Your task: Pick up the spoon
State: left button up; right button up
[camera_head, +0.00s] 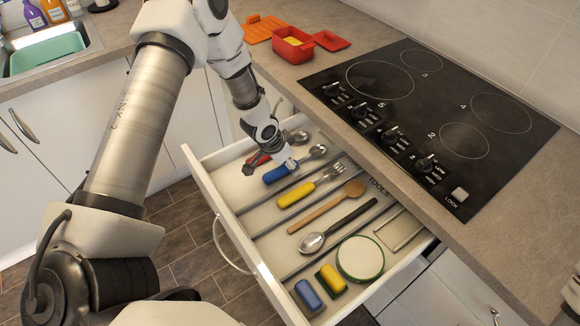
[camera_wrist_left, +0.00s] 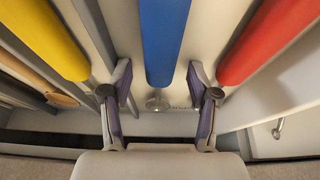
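An open drawer (camera_head: 196,170) holds several utensils in divided slots. A blue-handled utensil (camera_head: 277,174) with a rounded metal head lies near the far end. A wooden spoon (camera_head: 326,206) and a black-handled metal spoon (camera_head: 338,226) lie nearer; which spoon is meant cannot be told. My left gripper (camera_head: 270,164) is low over the blue handle. In the left wrist view, its two fingers (camera_wrist_left: 161,96) are apart on either side of the blue handle (camera_wrist_left: 164,45), with gaps on both sides. My right gripper is out of view.
A round green-rimmed item (camera_head: 360,258), a sponge (camera_head: 331,280) and a blue item (camera_head: 308,296) fill the near end. The counter and cooktop (camera_head: 430,110) overhang behind.

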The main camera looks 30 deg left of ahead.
pick_arm(q)
grip_shut()
jog(key=shift+r, duration=0.15)
